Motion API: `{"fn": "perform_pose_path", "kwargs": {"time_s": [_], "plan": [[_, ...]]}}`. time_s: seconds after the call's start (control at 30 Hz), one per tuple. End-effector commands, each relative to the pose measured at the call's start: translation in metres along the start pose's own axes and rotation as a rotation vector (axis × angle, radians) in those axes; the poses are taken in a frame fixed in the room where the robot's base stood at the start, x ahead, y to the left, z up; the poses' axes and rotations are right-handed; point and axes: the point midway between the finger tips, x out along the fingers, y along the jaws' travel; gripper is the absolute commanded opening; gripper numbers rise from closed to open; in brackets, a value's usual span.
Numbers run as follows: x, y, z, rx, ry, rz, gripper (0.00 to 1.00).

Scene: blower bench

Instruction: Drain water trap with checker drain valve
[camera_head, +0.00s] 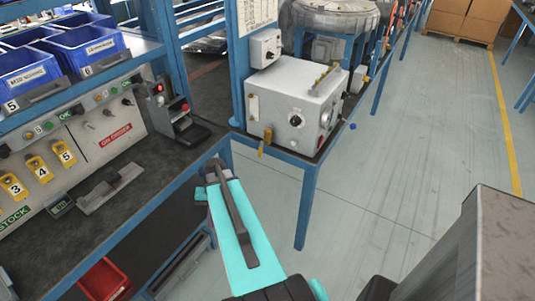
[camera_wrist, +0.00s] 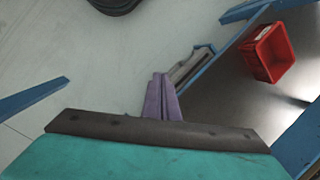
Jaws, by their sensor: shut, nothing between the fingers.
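The checker, a white box (camera_head: 290,100), stands on a blue-framed bench at the upper middle of the head view. A yellow-brown fitting (camera_head: 265,143) hangs at its lower front left. A blue knob (camera_head: 352,126) sticks out low on its right side. I cannot tell which of these is the drain valve, and no water trap is clearly made out. My gripper (camera_head: 216,167) is shut and empty, in front of the checker bench and apart from it, lower left of the fitting. Its purple fingers (camera_wrist: 163,97) show together in the wrist view, over open floor.
A workbench (camera_head: 185,150) with a control panel, yellow numbered tags and blue bins (camera_head: 92,45) stands at the left. A red bin (camera_head: 103,280) sits below it and also shows in the wrist view (camera_wrist: 269,52). Open floor (camera_head: 420,150) lies to the right.

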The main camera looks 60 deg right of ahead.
Motion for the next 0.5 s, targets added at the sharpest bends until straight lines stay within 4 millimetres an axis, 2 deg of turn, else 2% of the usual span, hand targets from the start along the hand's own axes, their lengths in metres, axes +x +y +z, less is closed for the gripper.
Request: {"fn": "perform_pose_path", "kwargs": {"time_s": [0.03, 0.2, 0.5], "plan": [[-0.013, 0.009, -0.013, 0.033, 0.020, -0.019, 0.00], [-0.058, 0.040, -0.046, 0.137, 0.079, -0.076, 0.00], [-0.143, 0.108, -0.089, 0.311, 0.188, -0.170, 0.00]]}}
